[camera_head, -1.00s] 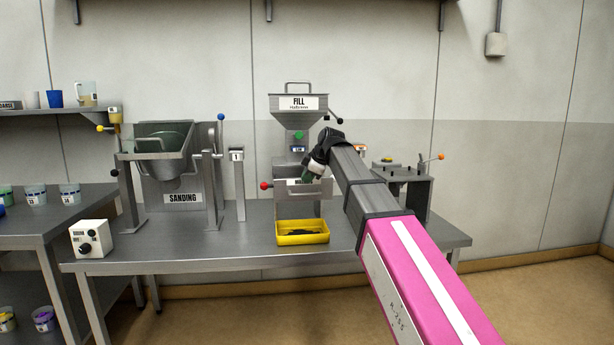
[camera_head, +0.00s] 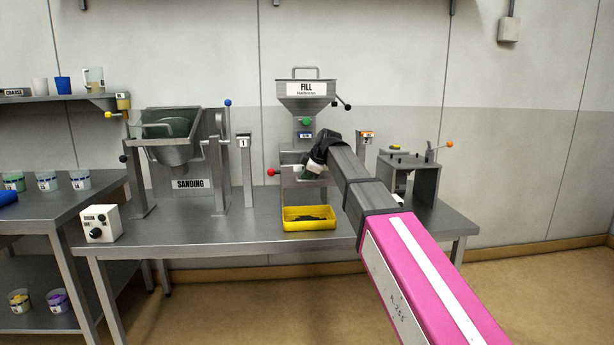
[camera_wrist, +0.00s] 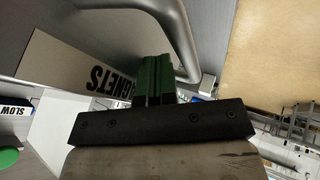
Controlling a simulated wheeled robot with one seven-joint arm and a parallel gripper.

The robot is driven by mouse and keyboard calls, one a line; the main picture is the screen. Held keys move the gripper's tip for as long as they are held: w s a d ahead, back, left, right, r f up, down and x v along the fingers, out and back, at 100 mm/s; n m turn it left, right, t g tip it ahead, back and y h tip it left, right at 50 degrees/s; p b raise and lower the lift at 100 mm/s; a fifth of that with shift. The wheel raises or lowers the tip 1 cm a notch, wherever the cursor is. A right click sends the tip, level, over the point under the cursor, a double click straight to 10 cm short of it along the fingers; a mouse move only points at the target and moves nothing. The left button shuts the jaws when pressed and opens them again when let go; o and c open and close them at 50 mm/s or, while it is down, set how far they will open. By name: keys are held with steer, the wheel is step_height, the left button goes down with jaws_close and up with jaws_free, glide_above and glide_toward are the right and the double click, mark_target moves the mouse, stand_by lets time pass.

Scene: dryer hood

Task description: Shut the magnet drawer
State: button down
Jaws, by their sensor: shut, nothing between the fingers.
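The magnet drawer is part of the fill machine (camera_head: 303,130) on the bench; its front is mostly hidden behind my wrist in the head view. In the wrist view its white label (camera_wrist: 80,72) reads MAGNETS, and a curved metal handle (camera_wrist: 178,35) stands out beside it. How far the drawer stands open I cannot tell. My gripper (camera_head: 322,184) is at the drawer front. Its green fingers (camera_wrist: 152,68) are shut and empty, close to the label and handle in the wrist view. Whether they touch either, I cannot tell.
A yellow tray (camera_head: 309,224) with dark pieces stands below the machine. A red-knobbed lever (camera_head: 271,172) juts out left of my gripper. The sanding machine (camera_head: 188,150) is further left, and a metal fixture (camera_head: 412,175) is at right. The front of the bench (camera_head: 215,238) is clear.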

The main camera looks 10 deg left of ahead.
steer(key=w+a, duration=0.2)
steer(key=w, duration=0.6)
steer(key=w+a, duration=0.2)
steer(key=w, duration=0.6)
steer(key=shift+a, duration=0.3)
steer(key=shift+r, duration=0.1)
